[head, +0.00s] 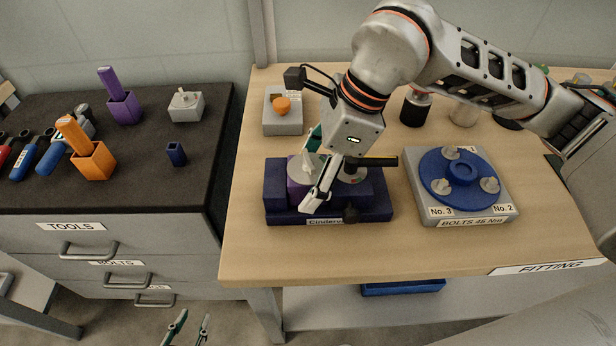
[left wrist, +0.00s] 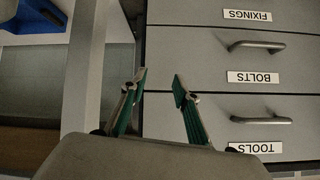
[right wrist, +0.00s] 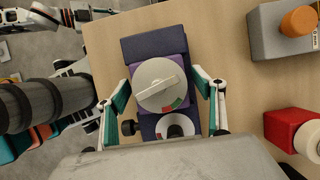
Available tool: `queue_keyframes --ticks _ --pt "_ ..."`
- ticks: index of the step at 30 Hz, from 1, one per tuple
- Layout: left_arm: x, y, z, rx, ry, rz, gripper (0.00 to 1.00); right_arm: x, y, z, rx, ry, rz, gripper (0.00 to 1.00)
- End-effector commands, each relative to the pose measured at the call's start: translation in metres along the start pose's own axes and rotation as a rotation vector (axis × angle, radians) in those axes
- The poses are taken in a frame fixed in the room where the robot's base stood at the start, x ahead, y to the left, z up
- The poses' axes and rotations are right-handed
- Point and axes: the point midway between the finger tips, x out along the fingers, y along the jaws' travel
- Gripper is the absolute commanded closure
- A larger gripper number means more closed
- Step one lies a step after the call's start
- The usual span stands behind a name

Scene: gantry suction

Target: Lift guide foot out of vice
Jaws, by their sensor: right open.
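The dark blue vice (head: 380,205) stands on the wooden bench with a black knob in front. A purple block with a grey round disc on top, seemingly the guide foot (head: 296,191), sits in it. In the right wrist view the disc (right wrist: 158,84) has a raised bar and a red and green mark. My right gripper (head: 310,178) is open over the vice, one finger on each side of the disc; contact cannot be told. My left gripper (head: 187,330) is open and empty, low before the drawers; it also shows in the left wrist view (left wrist: 160,84).
A grey block with an orange knob (head: 282,106) stands behind the vice. A bolt fixture with a blue disc (head: 462,178) stands to its right. The dark cabinet top (head: 140,185) at left holds tools, purple and orange holders and a small grey block. The bench front is clear.

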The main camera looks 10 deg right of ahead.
Motion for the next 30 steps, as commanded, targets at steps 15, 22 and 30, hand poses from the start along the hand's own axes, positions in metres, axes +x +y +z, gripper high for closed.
queue_keyframes --ticks 15,22,30 --pt "0.004 -0.006 -0.006 0.004 0.01 -0.009 0.7 0.005 0.0 0.0 0.0 -0.001 -0.001 0.86" --pt "0.002 -0.003 0.0 0.002 0.001 -0.005 0.7 0.004 -0.001 0.001 0.0 -0.002 -0.003 0.91" --pt "-0.005 -0.004 -0.017 -0.005 0.016 -0.002 0.7 -0.023 -0.001 0.012 -0.003 -0.004 -0.011 0.91"
